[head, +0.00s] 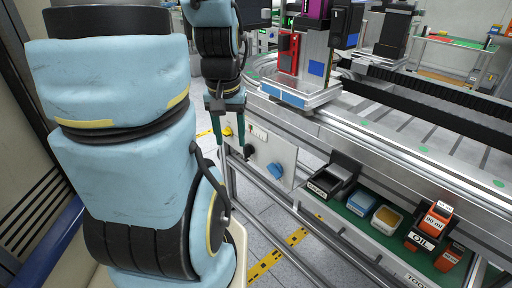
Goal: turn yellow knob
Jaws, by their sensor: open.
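The yellow knob (227,131) is a small yellow spot at the left end of a light grey control panel (285,158) on the side of the conveyor frame. My gripper (231,142) hangs pointing down, its two teal fingers apart. In the head view the yellow knob shows between the fingers. I cannot tell how far the fingers are from it in depth, or whether they touch it. The knob's turn angle is too small to read.
The panel also carries a black knob (248,151) and a blue knob (275,171). To the right is a shelf with a black bin (337,176) and orange oil containers (432,222). The conveyor rail (375,132) runs above. A red-and-blue fixture (300,60) stands on it.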

